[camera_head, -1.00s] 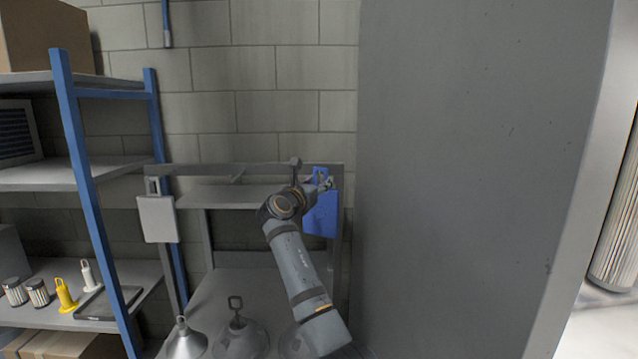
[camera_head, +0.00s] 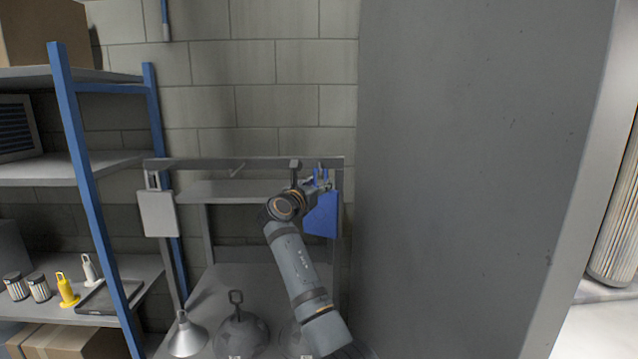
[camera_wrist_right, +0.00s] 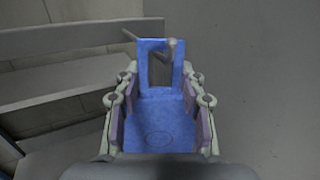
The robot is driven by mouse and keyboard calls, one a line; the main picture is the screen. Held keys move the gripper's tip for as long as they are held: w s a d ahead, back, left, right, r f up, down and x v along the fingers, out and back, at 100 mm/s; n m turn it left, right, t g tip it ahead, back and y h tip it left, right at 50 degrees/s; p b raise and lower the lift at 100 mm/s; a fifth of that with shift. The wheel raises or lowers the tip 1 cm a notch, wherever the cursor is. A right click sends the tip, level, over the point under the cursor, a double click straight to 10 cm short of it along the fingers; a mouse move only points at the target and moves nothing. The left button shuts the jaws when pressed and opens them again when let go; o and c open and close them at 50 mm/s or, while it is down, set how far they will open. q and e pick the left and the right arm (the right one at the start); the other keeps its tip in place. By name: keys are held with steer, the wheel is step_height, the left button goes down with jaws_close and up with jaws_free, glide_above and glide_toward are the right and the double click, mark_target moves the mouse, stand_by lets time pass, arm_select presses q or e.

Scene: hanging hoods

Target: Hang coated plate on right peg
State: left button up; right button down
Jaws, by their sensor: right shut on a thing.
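The coated plate (camera_head: 321,217) is a blue plate with a rectangular loop handle at its top. My right gripper (camera_head: 322,184) is shut on it at the right end of the grey rail. In the right wrist view the plate (camera_wrist_right: 155,136) sits between the two fingers of the right gripper (camera_wrist_right: 158,105). A grey peg (camera_wrist_right: 172,50) shows at the opening of the plate's loop there. I cannot tell whether the loop rests on the peg. My left gripper is in neither view.
A light grey plate (camera_head: 158,214) hangs at the rail's left end. Grey funnel-like hoods (camera_head: 187,337) stand on the bench below. A blue-post shelf (camera_head: 85,170) is at left, and a large grey panel (camera_head: 470,180) at right.

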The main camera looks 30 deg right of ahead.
steer(key=shift+f, duration=0.15)
steer(key=c, duration=0.7)
jaws_free()
steer(key=v, duration=1.2)
steer(key=shift+d, duration=0.1)
